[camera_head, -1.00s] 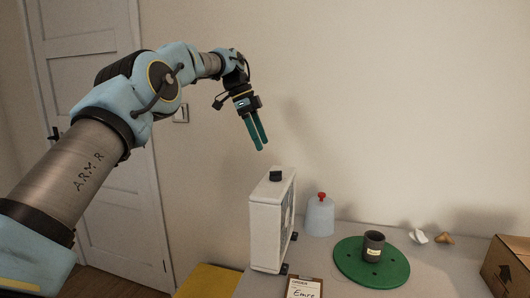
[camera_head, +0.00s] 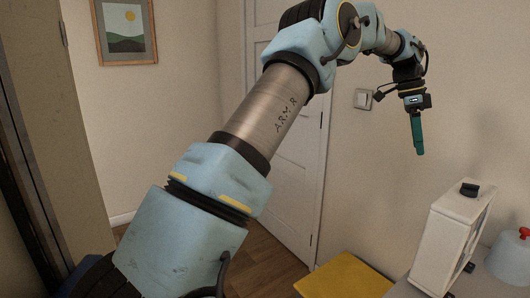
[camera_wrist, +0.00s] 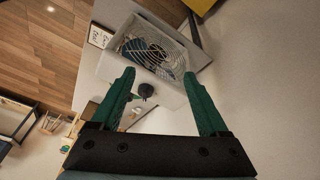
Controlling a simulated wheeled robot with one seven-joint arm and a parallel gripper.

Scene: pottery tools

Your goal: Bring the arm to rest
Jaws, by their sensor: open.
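My gripper (camera_head: 417,148) hangs from my raised arm in the head view, its green fingers pointing down, seen edge-on. It is in the air to the upper left of a white box-shaped unit with a black knob (camera_head: 452,235). In the wrist view my gripper (camera_wrist: 160,80) shows its two green fingers spread apart with nothing between them. The white unit (camera_wrist: 118,72) with its round wire grille lies beyond the fingertips in that view.
A yellow surface (camera_head: 345,278) stands low beside the grey table (camera_head: 405,288). A translucent container with a red top (camera_head: 512,258) is at the right edge. A white door (camera_head: 285,165) and light switch (camera_head: 363,98) are behind my arm. A picture (camera_head: 127,30) hangs on the wall.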

